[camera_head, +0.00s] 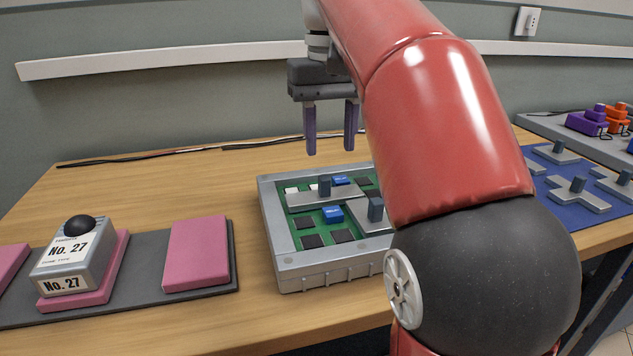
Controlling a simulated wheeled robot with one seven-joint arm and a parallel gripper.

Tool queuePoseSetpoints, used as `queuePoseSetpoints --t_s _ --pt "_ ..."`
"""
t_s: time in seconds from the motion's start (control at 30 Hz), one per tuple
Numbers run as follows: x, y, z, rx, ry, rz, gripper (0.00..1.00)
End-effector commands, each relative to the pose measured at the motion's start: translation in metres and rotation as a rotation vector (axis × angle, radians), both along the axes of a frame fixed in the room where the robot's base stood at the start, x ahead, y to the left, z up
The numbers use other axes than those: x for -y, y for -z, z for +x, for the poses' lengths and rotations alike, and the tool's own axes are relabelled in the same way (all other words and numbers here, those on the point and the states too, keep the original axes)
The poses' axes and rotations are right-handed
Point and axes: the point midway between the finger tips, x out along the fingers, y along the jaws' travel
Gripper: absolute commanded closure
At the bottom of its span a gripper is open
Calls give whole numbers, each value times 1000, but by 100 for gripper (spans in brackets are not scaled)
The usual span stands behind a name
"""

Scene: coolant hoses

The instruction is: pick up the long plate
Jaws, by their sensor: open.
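A long, flat grey plate (300,202) with a short dark upright post lies across the green circuit board in an open grey housing (290,282). A second grey plate (357,214) with a similar post lies to its right on the board, partly hidden by my arm. More grey plates with posts, of differing shapes, lie on a blue mat (560,192) at the right; I cannot tell whether one of them is longer. My gripper (330,150) points down with its two purple fingers apart and empty. It hangs above the far side of the housing, clear of the plates.
A box labelled No. 27 (75,252) with a black knob stands on a pink pad at the left, beside an empty pink pad (197,252). Purple (587,122) and orange parts stand at the far right. Bare table lies left of the housing.

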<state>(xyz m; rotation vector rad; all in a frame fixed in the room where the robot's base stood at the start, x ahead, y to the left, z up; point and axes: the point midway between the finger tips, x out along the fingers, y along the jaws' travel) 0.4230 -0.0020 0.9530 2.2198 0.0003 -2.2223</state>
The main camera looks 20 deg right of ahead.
Motion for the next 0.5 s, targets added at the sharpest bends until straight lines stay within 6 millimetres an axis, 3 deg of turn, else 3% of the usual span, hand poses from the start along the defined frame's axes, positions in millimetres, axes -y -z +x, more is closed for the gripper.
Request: queuePoseSetpoints --t_s 0.5 --pt "-6 66 2 -1 -1 1 58"
